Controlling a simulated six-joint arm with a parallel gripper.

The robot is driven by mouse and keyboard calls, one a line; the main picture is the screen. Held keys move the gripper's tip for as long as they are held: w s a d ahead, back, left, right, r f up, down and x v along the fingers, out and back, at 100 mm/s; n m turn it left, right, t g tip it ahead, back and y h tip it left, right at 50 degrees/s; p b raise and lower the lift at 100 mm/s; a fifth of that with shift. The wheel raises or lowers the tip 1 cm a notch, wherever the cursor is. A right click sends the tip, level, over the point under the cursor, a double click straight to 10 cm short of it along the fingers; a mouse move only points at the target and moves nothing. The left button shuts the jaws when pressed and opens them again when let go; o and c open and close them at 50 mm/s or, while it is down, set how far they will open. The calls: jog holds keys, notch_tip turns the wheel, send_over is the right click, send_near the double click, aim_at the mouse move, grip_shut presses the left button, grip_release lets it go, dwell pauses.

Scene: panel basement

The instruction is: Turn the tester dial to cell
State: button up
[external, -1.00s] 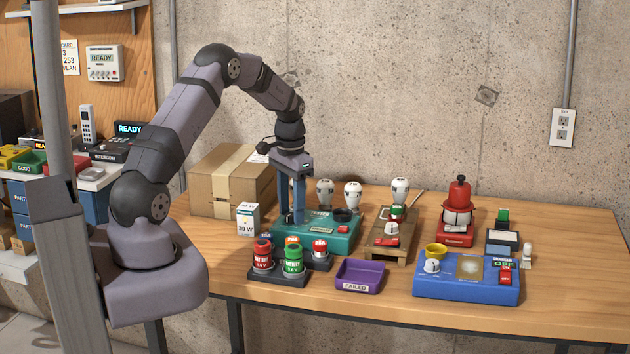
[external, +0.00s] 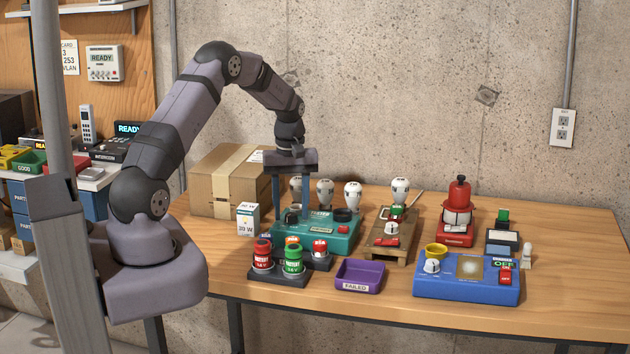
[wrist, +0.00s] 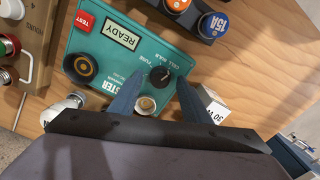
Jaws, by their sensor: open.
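The teal tester (external: 340,240) stands on the workbench. In the wrist view its panel (wrist: 92,48) carries a READY display, a red TEST button and a black dial (wrist: 160,77) with FUSE, CELL and BULB printed around it. I cannot clearly tell which word the dial mark points at. My gripper (external: 292,212) points straight down over the tester's left part. In the wrist view my gripper (wrist: 158,90) is open and empty, with one finger on each side of the dial. I cannot tell whether either finger touches it.
A battery rack (external: 280,277) and a purple FAILED tray (external: 358,276) stand in front of the tester. A bulb box (external: 248,218) is at its left, a wooden stand (external: 385,252) at its right. Several white bulbs (external: 325,193) stand behind.

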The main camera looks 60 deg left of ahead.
aim_at(292, 215)
jog(key=n, duration=0.7)
jog(key=shift+r+p, duration=0.1)
jog(key=shift+p, duration=0.2)
jog(key=r+b, duration=0.1)
jog(key=r, duration=0.1)
jog(key=r+b, duration=0.1)
jog(key=r, duration=0.1)
jog(key=r+b, duration=0.1)
jog(key=r, duration=0.2)
jog(key=shift+d+r, duration=0.1)
jog(key=shift+d, duration=0.15)
jog(key=s+d+f+m+b, duration=0.1)
jog(key=s+d+m, duration=0.2)
jog(key=d, duration=0.3)
jog(key=s+d+f+m+b, duration=0.1)
jog(key=s+d+m, duration=0.1)
jog(key=d+m, duration=0.3)
jog(key=s+d+f+m+b, duration=0.1)
jog(key=s+d+m, duration=0.2)
jog(key=d, duration=0.4)
jog(key=shift+s+d+m, duration=0.3)
jog(key=shift+m, duration=0.3)
jog(key=s+d+f+m+b, duration=0.3)
jog(key=s+d+f+m, duration=0.3)
jog(key=s, duration=0.3)
jog(key=shift+d+m, duration=0.15)
jog(key=shift+m, duration=0.15)
jog(key=shift+s, duration=0.15)
